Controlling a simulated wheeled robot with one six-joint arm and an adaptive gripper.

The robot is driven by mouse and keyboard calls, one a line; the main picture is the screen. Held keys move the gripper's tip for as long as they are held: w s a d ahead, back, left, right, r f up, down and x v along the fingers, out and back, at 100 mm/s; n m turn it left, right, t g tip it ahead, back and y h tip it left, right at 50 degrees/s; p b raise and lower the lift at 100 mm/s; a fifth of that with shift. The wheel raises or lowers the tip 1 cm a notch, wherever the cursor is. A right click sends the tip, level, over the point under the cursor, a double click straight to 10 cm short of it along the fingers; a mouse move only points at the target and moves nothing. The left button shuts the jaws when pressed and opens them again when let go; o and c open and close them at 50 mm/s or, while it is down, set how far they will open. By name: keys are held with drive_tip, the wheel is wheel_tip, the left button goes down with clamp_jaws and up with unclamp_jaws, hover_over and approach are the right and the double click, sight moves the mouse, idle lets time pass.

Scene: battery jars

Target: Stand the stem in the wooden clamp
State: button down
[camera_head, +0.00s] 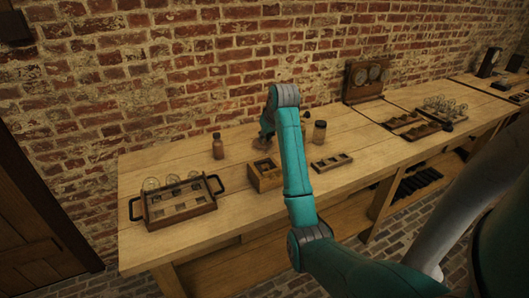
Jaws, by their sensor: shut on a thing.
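My gripper (262,144) hangs below the teal wrist of my arm, over the middle of the bench near the wall. It is small, dark and partly hidden by my arm. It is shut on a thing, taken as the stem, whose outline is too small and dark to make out. A small wooden box with openings in its top (264,177) stands just in front of my gripper, partly behind my arm. A low wooden block with square slots (332,162) lies to the right of my arm. I cannot tell which of these is the clamp.
A black-handled wooden tray (181,211) with glass jars stands at the left. A brown bottle (218,147) and a dark-capped jar (319,133) stand near the gripper. Wooden racks with glassware (412,127) are further right. The bench front (225,222) is clear.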

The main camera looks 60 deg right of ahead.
sight(265, 153)
drive_tip(key=shift+f, duration=2.7)
drive_tip(key=c, duration=1.1)
unclamp_jaws()
drive_tip(key=shift+f, duration=0.1)
